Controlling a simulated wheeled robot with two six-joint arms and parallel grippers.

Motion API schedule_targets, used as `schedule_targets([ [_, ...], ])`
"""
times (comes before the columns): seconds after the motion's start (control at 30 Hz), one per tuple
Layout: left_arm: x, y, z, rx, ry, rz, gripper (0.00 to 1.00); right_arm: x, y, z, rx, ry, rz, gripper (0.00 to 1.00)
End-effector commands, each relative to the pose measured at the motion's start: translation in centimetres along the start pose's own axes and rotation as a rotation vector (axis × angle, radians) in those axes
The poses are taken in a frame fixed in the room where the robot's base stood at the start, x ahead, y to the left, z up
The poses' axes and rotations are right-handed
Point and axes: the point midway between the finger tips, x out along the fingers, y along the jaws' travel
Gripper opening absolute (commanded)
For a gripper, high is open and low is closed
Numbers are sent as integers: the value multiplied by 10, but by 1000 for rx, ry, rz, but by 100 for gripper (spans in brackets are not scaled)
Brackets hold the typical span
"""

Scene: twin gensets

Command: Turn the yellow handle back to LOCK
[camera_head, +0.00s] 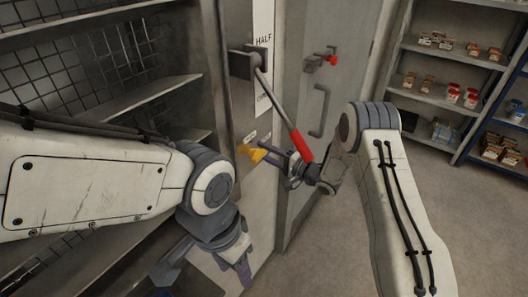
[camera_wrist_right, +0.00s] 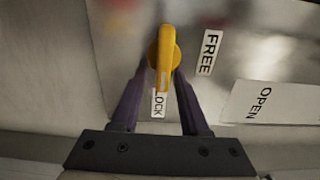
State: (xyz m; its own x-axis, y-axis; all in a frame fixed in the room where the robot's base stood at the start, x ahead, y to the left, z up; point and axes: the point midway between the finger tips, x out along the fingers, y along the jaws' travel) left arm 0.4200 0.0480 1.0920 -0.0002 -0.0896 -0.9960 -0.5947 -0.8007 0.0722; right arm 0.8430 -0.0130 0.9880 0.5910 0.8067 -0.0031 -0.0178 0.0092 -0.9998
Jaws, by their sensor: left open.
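The yellow handle (camera_head: 252,153) is on the grey cabinet front in the head view. In the right wrist view the yellow handle (camera_wrist_right: 164,52) points down over the LOCK label (camera_wrist_right: 158,103), covering its start. The FREE label (camera_wrist_right: 209,52) is to its right. My right gripper (camera_wrist_right: 163,75) has its two purple fingers on either side of the handle's narrow end, apart, with gaps beside that end. In the head view my right gripper (camera_head: 273,156) reaches the handle from the right. My left gripper (camera_head: 205,272) is open, low and empty, pointing down.
A lever with a red grip (camera_head: 301,146) slopes down close to my right gripper. A grey door (camera_head: 335,70) with a pull handle (camera_head: 319,111) and a red knob (camera_head: 331,59) stands behind. Shelves (camera_head: 440,55) hold small boxes at right. An OPEN label (camera_wrist_right: 265,103) is beside FREE.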

Motion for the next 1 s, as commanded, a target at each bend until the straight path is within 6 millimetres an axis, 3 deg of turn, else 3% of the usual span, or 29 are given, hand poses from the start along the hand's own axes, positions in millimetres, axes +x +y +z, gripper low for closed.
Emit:
schedule_targets([
  [0.37,2,0,0,0,0,0,50,-2,-1,1,-4,-3,-2,49],
  [0.47,5,0,0,0,0,0,50,-14,0,0,-3,-1,-2,49],
  [0.8,21,-2,1,0,0,0,50,-80,1,0,-2,1,-2,49],
  [1.0,24,-2,1,0,0,0,50,-101,0,0,-3,-1,-1,49],
])
